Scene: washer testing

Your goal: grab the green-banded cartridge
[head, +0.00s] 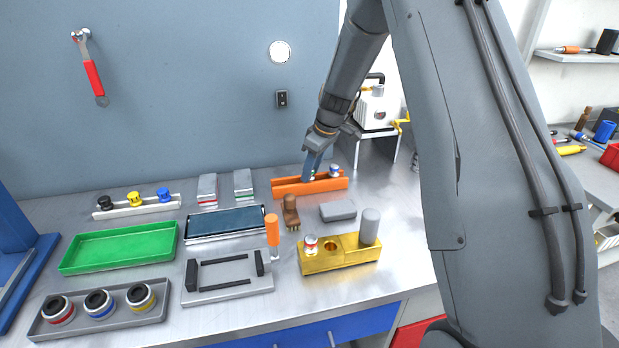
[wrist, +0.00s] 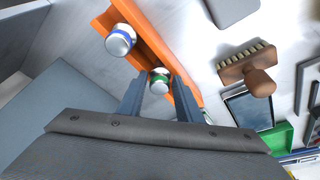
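The green-banded cartridge (wrist: 159,81) has a silver top and stands in the orange rack (head: 327,184). In the wrist view it shows between the tips of my two fingers, with a gap on each side. My gripper (wrist: 158,92) is open and empty. In the head view my gripper (head: 312,166) is low over the rack's middle and hides most of this cartridge. How far down the fingers reach beside it I cannot tell. A blue-banded cartridge (wrist: 120,40) stands in the same rack (wrist: 160,48), to the right in the head view (head: 334,170).
A wooden brush (head: 290,213) and a grey block (head: 338,211) lie in front of the rack. A gold block (head: 345,256) holds a red-banded cartridge (head: 311,243). A green tray (head: 118,247) is at left. A white machine (head: 377,108) stands behind, at right.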

